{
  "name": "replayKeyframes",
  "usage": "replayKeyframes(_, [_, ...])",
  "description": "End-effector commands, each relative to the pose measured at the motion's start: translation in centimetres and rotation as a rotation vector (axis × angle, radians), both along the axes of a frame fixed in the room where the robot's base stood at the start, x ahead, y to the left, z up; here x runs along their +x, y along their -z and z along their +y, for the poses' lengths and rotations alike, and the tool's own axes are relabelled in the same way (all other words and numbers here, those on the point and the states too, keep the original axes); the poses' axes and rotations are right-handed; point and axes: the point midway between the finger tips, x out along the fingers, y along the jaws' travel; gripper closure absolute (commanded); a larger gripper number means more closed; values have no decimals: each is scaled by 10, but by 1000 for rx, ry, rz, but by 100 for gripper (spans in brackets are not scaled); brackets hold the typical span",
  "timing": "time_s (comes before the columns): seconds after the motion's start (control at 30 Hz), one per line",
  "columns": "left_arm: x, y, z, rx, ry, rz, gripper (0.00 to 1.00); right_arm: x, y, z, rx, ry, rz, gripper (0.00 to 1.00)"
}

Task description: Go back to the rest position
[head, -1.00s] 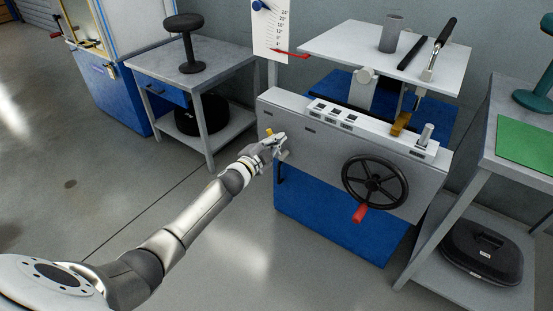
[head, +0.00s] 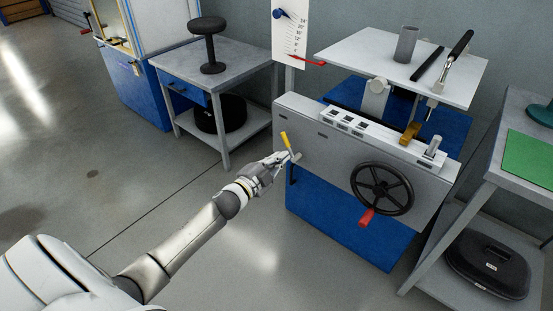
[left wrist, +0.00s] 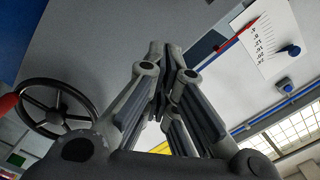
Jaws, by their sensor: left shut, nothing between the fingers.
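My left gripper (head: 282,158) is at the left end of the grey machine's front panel (head: 325,155), just below and beside a small yellow lever (head: 286,140). It is shut and empty; its closed fingers fill the middle of the left wrist view (left wrist: 170,75). I cannot tell whether the fingertips touch the lever or panel. A bit of yellow shows low between the fingers in the left wrist view. The black handwheel (head: 382,188) with its red handle (head: 367,217) is to the right of the gripper. My right gripper is not in view.
A grey side table (head: 240,62) with a black stool-shaped object (head: 208,45) stands left of the machine. A white tilted plate (head: 345,50) with tools is above it. Another grey table with a green mat (head: 530,158) is at right. The floor at left is clear.

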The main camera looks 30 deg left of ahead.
Motion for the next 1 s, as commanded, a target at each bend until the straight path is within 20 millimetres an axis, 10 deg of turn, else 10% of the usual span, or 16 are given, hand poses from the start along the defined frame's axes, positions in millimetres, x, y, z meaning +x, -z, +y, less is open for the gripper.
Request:
replayKeyframes(0.77, [-11,2,1,-4,-4,6,100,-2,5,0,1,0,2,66])
replayKeyframes(1.0, [-55,92,-10,-169,-146,257,100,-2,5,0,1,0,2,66])
